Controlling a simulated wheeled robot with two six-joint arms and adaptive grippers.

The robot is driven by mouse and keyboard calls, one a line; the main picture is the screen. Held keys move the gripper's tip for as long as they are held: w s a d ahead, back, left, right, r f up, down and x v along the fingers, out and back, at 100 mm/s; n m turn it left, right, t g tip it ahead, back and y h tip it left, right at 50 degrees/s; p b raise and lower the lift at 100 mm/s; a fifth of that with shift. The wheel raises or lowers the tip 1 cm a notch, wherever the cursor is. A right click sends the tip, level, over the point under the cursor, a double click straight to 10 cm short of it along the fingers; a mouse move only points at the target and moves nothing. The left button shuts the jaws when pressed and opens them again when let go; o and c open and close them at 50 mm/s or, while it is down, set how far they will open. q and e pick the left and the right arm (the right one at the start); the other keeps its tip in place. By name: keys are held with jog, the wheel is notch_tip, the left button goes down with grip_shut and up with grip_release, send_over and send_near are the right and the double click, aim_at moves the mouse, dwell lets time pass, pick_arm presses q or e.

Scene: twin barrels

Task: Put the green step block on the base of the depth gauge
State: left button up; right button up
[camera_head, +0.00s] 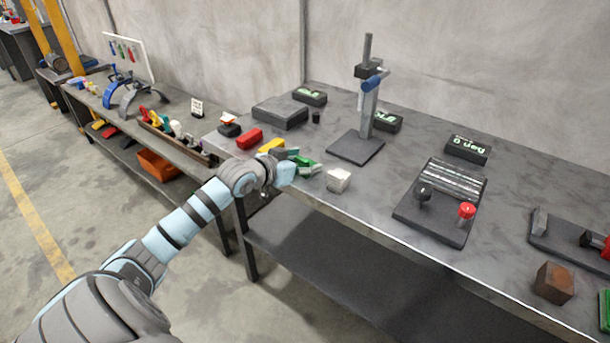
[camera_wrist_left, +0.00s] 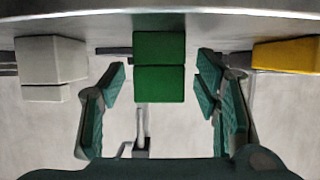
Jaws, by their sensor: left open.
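The green step block (camera_head: 304,160) stands near the front edge of the bench, partly hidden by my left gripper (camera_head: 298,166). In the left wrist view the green block (camera_wrist_left: 160,67) shows its stepped faces between the two spread fingers of the left gripper (camera_wrist_left: 160,85), with a gap on each side. The left gripper is open and holds nothing. The depth gauge has a flat dark base (camera_head: 356,148), which is bare, and an upright column (camera_head: 368,100) with a blue knob. It stands behind and to the right of the green block. My right gripper is not in view.
A pale grey block (camera_head: 338,180) sits right of the green block, and a yellow block (camera_head: 271,146) and red block (camera_head: 249,139) sit left of it. A fixture with a red knob (camera_head: 467,210) stands further right. Bare bench separates the gauge and fixture.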

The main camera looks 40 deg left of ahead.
pick_arm(q)
jog(key=shift+w, duration=0.2)
jog(key=shift+s, duration=0.15)
jog(key=c, duration=0.5)
grip_shut()
jog(key=shift+r, duration=0.2)
